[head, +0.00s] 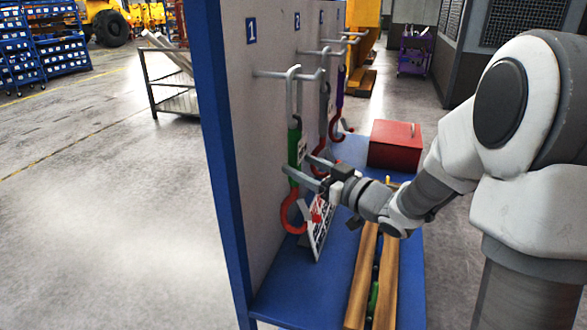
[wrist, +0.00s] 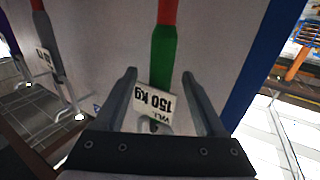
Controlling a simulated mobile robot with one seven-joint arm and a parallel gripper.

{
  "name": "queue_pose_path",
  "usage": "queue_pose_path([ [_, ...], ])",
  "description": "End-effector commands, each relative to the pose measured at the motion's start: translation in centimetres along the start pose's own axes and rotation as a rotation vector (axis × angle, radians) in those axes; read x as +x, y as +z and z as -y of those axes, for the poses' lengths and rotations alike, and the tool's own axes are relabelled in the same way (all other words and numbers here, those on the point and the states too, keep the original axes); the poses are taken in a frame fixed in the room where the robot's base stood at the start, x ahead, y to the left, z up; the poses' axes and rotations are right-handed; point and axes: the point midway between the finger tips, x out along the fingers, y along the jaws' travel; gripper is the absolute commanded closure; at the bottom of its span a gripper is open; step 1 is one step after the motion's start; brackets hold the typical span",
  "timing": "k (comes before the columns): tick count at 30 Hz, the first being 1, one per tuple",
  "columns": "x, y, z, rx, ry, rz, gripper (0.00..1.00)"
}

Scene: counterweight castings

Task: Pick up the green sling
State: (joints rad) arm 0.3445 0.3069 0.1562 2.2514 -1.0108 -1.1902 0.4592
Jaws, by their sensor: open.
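The green sling (head: 294,150) hangs upright from the peg marked 1 on the rack panel, with a grey link on top and a red hook below. My gripper (head: 297,164) is at the green body, its two fingers pointing at the panel. In the wrist view the picture is upside down, and the green sling (wrist: 164,58) shows between the spread fingers of my gripper (wrist: 159,74). A white tag reading 150 kg (wrist: 153,103) hangs on the sling. The fingers look apart from the sling, one on each side.
A grey sling (head: 323,112) and a purple sling (head: 340,88) hang farther along the panel. Below are a blue shelf (head: 285,292), a leaning white sign (head: 319,235), wooden beams (head: 362,275) and a red box (head: 395,145).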

Motion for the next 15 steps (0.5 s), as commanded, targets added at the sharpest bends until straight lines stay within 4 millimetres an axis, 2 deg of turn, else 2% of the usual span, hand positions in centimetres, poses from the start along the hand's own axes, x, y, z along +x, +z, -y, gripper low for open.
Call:
queue_pose_path([
  [7,1.8,0.2,0.1,0.002,-0.001,0.000,0.28],
  [15,5.6,0.5,0.1,0.000,-0.001,0.000,0.28],
])
